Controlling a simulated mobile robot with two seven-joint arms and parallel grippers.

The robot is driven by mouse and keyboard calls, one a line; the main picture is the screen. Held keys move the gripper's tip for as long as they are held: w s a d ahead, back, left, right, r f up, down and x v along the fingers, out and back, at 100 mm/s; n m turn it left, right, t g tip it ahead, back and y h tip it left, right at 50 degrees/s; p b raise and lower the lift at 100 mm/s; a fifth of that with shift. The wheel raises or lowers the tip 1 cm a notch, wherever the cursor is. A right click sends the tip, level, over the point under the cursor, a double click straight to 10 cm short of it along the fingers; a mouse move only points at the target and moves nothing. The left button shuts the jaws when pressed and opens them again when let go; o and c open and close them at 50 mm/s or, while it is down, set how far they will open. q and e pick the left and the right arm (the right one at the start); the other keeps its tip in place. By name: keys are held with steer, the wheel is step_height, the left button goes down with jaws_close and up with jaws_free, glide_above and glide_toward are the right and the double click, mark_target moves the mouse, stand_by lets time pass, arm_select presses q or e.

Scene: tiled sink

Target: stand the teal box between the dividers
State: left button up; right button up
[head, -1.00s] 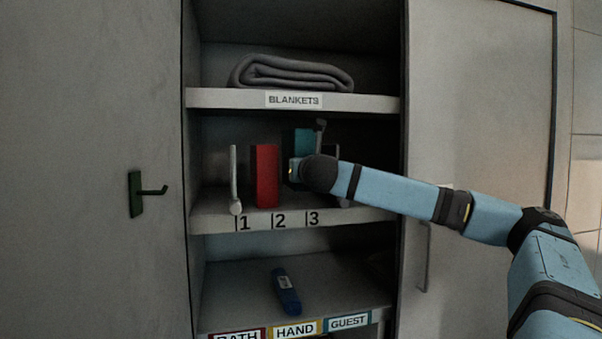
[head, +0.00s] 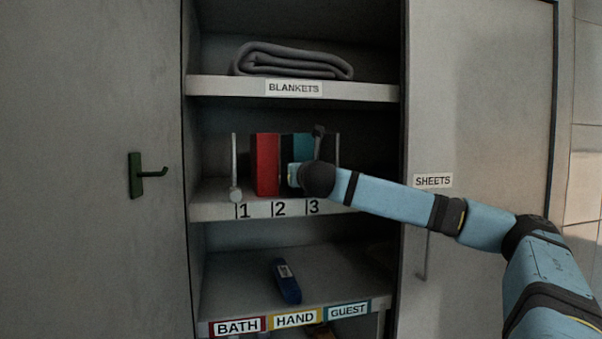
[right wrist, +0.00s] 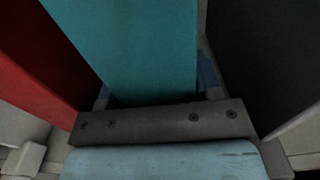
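The teal box (head: 303,146) is upright on the middle shelf level, right of the red box (head: 266,165) and above the numbers 2 and 3. My right gripper (head: 294,174) is at its front. In the right wrist view the teal box (right wrist: 135,45) sits between the fingers, close to the palm, and the gripper is shut on it. A thin pale divider (head: 234,165) stands at the left, and another divider (head: 337,150) shows right of the teal box. My gripper and wrist hide the box's lower part, so I cannot tell whether it touches the shelf. My left gripper is out of view.
The red box (right wrist: 35,60) is close on the left in the wrist view, with a dark panel (right wrist: 265,60) on the right. The blanket shelf (head: 220,87) is above. A blue object (head: 287,282) lies below.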

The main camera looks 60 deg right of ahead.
steer(key=o, duration=0.3)
steer(key=shift+r, duration=0.2)
steer(key=shift+s+a+f, duration=0.1)
steer(key=b+v, duration=0.5)
steer(key=shift+s+a+f, duration=0.1)
steer(key=shift+s, duration=0.15)
steer(key=v, duration=0.3)
steer(key=b+v, duration=0.1)
steer(key=v, duration=0.2)
steer(key=shift+a+r, duration=0.1)
steer(key=shift+r, duration=0.1)
